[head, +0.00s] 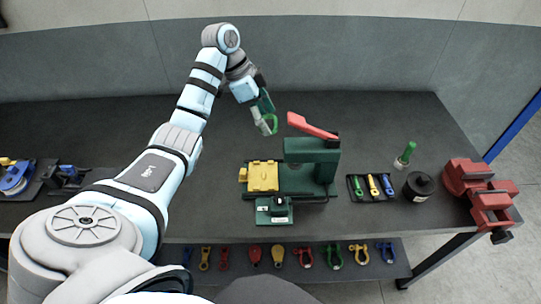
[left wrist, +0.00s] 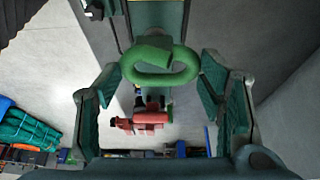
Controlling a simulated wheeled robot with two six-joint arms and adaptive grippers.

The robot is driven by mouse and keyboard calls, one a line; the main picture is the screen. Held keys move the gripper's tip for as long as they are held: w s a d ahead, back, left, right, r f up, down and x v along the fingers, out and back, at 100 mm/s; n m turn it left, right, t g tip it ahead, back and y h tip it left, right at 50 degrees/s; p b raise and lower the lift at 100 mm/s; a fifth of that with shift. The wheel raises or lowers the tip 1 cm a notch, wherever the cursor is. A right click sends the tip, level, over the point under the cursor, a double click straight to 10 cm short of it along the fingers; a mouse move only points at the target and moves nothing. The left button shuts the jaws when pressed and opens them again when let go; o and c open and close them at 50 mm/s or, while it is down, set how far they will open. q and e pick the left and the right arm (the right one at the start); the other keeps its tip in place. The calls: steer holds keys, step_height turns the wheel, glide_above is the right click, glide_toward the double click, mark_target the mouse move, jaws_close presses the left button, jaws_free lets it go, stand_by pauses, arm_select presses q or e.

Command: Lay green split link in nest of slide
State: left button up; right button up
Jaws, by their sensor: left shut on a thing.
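The green split link (head: 271,122) is a thick, bright green open loop. My left gripper (head: 264,114) is shut on it and holds it in the air above the bench, behind and left of the press. In the left wrist view the link (left wrist: 160,62) shows between the fingers of the left gripper (left wrist: 166,75). The dark green press (head: 312,152) has a raised red lever. A yellow block (head: 262,177) lies at its left, with a small dark green block (head: 274,210) in front. I cannot tell which part holds the slide's nest. My right gripper is not in view.
A black tray (head: 352,198) of coloured pins, a black pot (head: 418,188) and an upright green pin (head: 405,155) stand right of the press. A red vise (head: 483,190) is at the right edge. Several coloured shackles lie on a front shelf (head: 330,273). The back of the bench is clear.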

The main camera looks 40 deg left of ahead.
arm_select(q)
steer(key=b, duration=0.8)
glide_above(265, 176)
step_height(265, 176, down, 8)
steer(key=f, duration=0.2)
steer(key=a+f, duration=0.1)
steer(key=f, duration=0.5)
steer(key=shift+a+f, duration=0.15)
steer(key=shift+f, duration=0.05)
step_height(265, 176, down, 3)
steer(key=shift+s+r+b, duration=0.15)
steer(key=shift+b, duration=0.2)
steer(key=shift+f, duration=0.55)
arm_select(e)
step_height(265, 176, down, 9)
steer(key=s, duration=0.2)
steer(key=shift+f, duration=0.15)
arm_select(q)
steer(key=shift+s, duration=0.15)
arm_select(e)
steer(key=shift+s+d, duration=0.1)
